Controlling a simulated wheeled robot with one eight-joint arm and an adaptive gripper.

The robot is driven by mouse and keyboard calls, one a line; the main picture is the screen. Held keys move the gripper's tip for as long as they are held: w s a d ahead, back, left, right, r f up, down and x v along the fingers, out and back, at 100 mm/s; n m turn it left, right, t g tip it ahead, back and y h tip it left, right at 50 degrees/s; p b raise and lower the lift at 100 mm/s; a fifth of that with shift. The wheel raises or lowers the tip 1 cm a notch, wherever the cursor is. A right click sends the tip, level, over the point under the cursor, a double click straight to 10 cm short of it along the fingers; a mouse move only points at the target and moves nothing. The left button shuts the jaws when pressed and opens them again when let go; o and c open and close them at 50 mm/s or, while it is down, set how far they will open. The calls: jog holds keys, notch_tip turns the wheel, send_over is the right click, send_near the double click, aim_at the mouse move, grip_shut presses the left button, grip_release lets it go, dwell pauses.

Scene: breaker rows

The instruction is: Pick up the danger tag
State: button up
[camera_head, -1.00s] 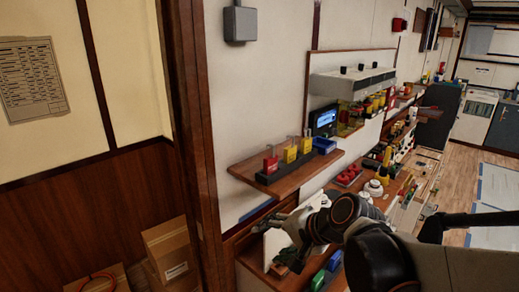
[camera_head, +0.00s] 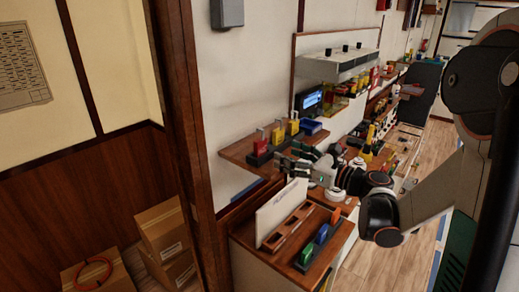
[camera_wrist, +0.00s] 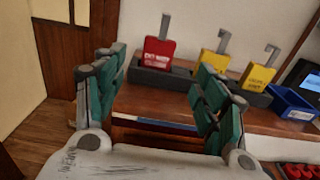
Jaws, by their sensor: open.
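A red tag (camera_head: 261,141) with a metal hook on top stands upright in a dark holder (camera_head: 258,160) on the wooden wall shelf. In the wrist view the red tag (camera_wrist: 158,53) shows pale lettering, too blurred to read surely. It stands at the left end of the holder (camera_wrist: 180,80). My gripper (camera_head: 288,157) is open and empty at the shelf's front edge. In the wrist view its green-padded fingers (camera_wrist: 160,88) are spread, with the red tag beyond them and between them in the picture. They are apart from it.
Two yellow tags (camera_wrist: 214,65) and (camera_wrist: 257,78) stand to the right of the red one. A blue bin (camera_wrist: 292,103) sits beside the holder. Below the shelf is a lower counter (camera_head: 322,222) with a white board (camera_head: 281,212) and coloured pieces in a rack.

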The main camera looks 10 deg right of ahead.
aim_at(263, 145)
jog(key=x, duration=1.1)
jog(key=shift+s+f, duration=0.1)
jog(key=shift+f, duration=0.05)
jog(key=c, duration=1.2)
